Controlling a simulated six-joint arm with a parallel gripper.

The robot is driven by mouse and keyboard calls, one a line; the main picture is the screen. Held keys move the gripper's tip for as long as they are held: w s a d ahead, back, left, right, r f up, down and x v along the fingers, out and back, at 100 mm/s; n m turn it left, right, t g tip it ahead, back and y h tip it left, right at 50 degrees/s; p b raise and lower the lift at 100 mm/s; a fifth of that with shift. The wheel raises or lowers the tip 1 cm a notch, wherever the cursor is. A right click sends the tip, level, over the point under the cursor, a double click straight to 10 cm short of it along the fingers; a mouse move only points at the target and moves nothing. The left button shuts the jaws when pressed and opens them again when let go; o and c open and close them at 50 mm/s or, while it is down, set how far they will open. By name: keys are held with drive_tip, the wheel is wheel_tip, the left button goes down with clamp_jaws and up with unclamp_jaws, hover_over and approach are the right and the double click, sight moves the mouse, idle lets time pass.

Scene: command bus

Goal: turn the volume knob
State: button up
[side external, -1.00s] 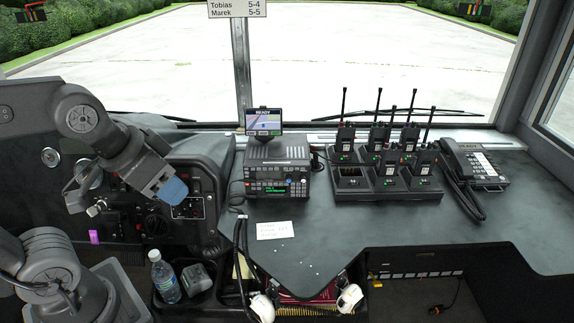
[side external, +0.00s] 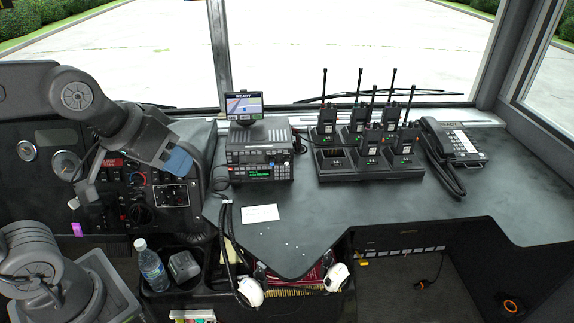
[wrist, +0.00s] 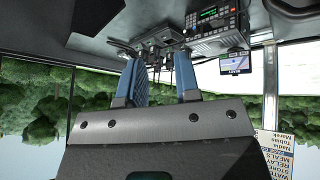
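A black stacked radio unit (side external: 260,170) with a green display stands on the dark counter (side external: 330,215). It also shows upside down at the top of the wrist view (wrist: 213,14). Its volume knob is too small to tell apart from the other controls. My gripper (side external: 180,163) has blue fingers and is left of the radio, in front of the dashboard, apart from the radio. In the wrist view my gripper (wrist: 160,72) has its two blue fingers apart with nothing between them.
A small screen (side external: 245,105) stands above the radio. Several handheld radios stand in a charger (side external: 345,171) to the right, with a phone handset unit (side external: 456,143) beyond. A white note (side external: 260,213) lies in front. A water bottle (side external: 151,265) stands below my gripper.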

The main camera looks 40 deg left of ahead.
drive_tip(key=w+d+f+n+t, duration=0.2)
drive_tip(key=w+n, duration=0.5)
drive_tip(key=w, duration=0.1)
drive_tip(key=w+d+f+n+t+y, duration=0.1)
drive_tip(key=w+d+n+t, duration=0.15)
drive_tip(key=w+n, duration=0.55)
drive_tip(key=w+d+f+n+t, duration=0.1)
drive_tip(key=w+d+f+n, duration=0.15)
drive_tip(key=w+n, duration=0.5)
drive_tip(key=n+y, duration=1.3)
drive_tip(key=n, duration=0.5)
approach(287, 163)
drive_tip(key=shift+t, duration=0.25)
drive_tip(key=v, duration=0.4)
drive_tip(key=shift+s+d+f, duration=0.1)
drive_tip(key=shift+s+d, duration=0.1)
drive_tip(key=shift+d, duration=0.05)
drive_tip(key=shift+a+n, duration=0.2)
drive_tip(key=shift+n, duration=0.15)
drive_tip(key=x, duration=1.3)
drive_tip(key=shift+w+a+f, duration=0.1)
drive_tip(key=shift+w+a, duration=0.05)
drive_tip(key=shift+a, duration=0.05)
clamp_jaws()
